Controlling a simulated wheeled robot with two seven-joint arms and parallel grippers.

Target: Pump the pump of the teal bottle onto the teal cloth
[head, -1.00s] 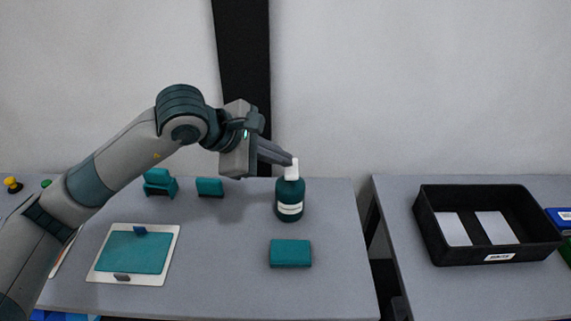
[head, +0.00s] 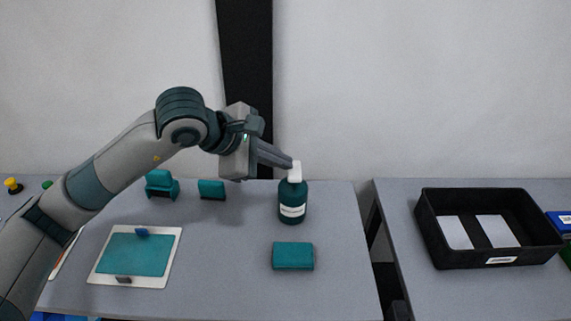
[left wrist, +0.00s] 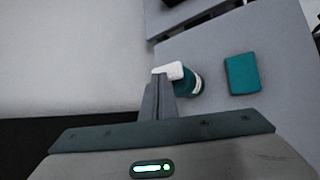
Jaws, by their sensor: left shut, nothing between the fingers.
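The teal bottle (head: 292,202) stands upright on the grey table, with a white label and a white pump (head: 295,172) on top. My left gripper (head: 289,163) is shut and empty, its fingertips at the pump head from the left; I cannot tell whether they touch it. In the left wrist view the closed fingers (left wrist: 158,82) reach the white pump head (left wrist: 170,71), with the bottle (left wrist: 192,82) partly hidden below. The teal cloth (head: 293,256) is a folded block on the table in front of the bottle, also in the left wrist view (left wrist: 242,74). My right gripper is not in view.
A white board with a teal sheet (head: 135,254) lies at left. Teal holders (head: 161,185) and a small teal block (head: 211,189) stand behind it. A black bin (head: 487,258) with pale cards sits on the right table (head: 405,225), across a gap.

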